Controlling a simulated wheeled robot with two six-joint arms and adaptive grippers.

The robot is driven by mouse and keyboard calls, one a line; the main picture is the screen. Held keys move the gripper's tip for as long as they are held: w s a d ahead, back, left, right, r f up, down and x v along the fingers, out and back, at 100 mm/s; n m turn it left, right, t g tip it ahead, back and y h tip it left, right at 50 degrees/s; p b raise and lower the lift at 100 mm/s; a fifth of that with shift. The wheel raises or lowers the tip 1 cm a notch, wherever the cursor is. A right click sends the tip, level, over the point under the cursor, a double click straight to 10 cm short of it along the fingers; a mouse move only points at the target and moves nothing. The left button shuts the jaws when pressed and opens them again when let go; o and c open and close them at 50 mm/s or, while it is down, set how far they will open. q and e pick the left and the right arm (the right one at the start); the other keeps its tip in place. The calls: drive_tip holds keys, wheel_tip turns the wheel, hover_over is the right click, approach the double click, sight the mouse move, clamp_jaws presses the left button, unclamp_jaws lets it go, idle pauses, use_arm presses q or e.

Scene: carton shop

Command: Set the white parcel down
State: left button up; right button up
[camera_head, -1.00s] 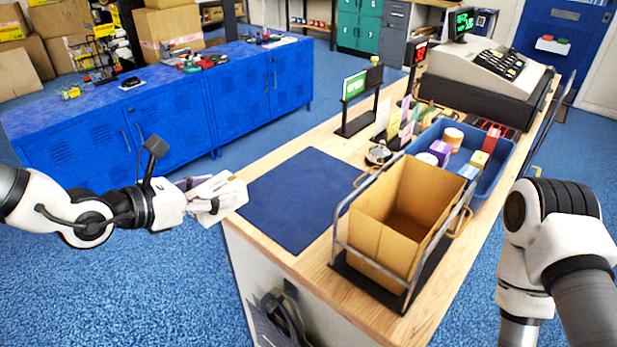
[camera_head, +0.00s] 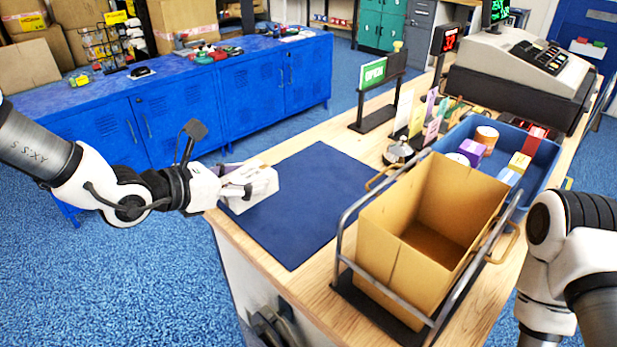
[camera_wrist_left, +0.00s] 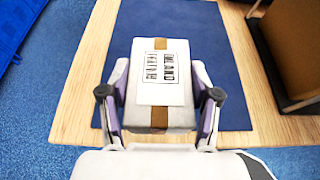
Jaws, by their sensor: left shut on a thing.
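The white parcel (camera_head: 262,187) has brown tape and a printed label, which show in the left wrist view (camera_wrist_left: 160,88). My left gripper (camera_head: 238,188) is shut on it, one finger on each side. The parcel is at the left edge of the dark blue mat (camera_head: 318,190) on the wooden counter, and the mat spreads beyond it in the left wrist view (camera_wrist_left: 190,30). I cannot tell whether the parcel touches the mat or is slightly above it. My right arm shows at the right edge of the head view, but its gripper is out of view.
An open cardboard box (camera_head: 395,265) stands in a metal frame right of the mat. Behind it are a blue tray (camera_head: 548,165) with small goods, a green sign (camera_head: 373,74) and a cash register (camera_head: 515,65). The mat's middle is clear. Blue cabinets (camera_head: 180,115) stand at the left.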

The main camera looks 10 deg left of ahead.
use_arm(q)
drive_tip(key=w+d+p, duration=0.1)
drive_tip(key=w+d, duration=0.2)
drive_tip(key=w+d+p, duration=0.1)
drive_tip(key=w+d, duration=0.2)
drive_tip(key=w+d+f+p, duration=0.1)
drive_tip(key=w+d, duration=0.2)
drive_tip(key=shift+w+d+f, duration=0.1)
drive_tip(key=shift+w, duration=0.1)
drive_tip(key=shift+w+d+f, duration=0.2)
drive_tip(key=shift+w+d, duration=0.05)
wheel_tip(320, 180, down, 2)
drive_tip(key=shift+s+f+p, duration=0.1)
drive_tip(key=shift+f+p, duration=0.15)
drive_tip(key=shift+p, duration=0.05)
drive_tip(key=shift+a+f, duration=0.1)
drive_tip(key=shift+f, duration=0.3)
drive_tip(key=shift+f+b, duration=0.15)
drive_tip(key=shift+b, duration=0.15)
drive_tip(key=o, duration=1.5)
drive_tip(key=shift+c, duration=0.2)
